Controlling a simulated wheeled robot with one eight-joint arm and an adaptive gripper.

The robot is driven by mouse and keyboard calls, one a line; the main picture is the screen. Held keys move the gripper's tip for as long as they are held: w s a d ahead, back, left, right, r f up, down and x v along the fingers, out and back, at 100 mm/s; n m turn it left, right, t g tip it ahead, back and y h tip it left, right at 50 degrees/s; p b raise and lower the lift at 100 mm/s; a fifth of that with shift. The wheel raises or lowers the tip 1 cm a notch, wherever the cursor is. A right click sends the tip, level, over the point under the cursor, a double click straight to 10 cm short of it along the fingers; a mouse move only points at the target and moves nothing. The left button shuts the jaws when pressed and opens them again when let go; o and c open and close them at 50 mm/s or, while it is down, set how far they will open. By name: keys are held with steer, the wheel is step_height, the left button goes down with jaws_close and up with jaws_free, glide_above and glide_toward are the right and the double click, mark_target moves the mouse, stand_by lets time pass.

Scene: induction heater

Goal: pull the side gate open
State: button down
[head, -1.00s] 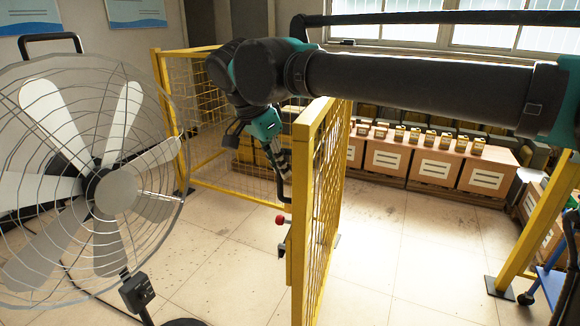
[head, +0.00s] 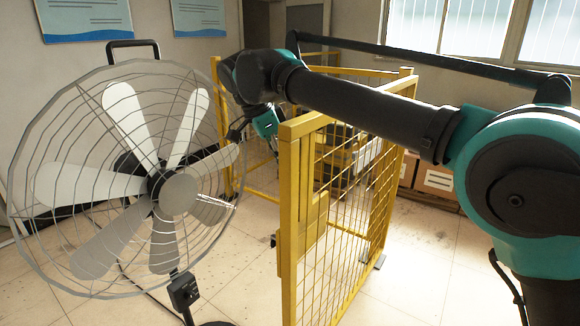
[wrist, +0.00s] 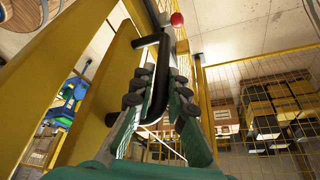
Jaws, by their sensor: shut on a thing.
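The side gate is a yellow-framed mesh panel (head: 362,185), seen at an angle in the middle of the head view and standing out from the fence. My gripper (wrist: 157,88) is shut on the gate's black handle (wrist: 163,60), which passes between the finger pads in the wrist view. A yellow gate post (wrist: 105,75) runs close to the left of the fingers. A red knob (wrist: 177,18) shows just beyond the handle. In the head view my gripper's teal body shows left of the gate's near post, while its fingertips and the handle are hidden there.
A large caged fan (head: 150,180) stands close on the left of the gate, its cage near my wrist. Yellow fence (head: 225,130) runs behind. Boxes (head: 437,180) stand along the back wall.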

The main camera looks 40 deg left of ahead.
steer(key=shift+w, duration=0.3)
steer(key=c, duration=1.5)
jaws_free()
steer(key=shift+f, duration=0.1)
steer(key=shift+c, duration=0.2)
steer(key=shift+s+a, duration=0.1)
steer(key=v, duration=1.2)
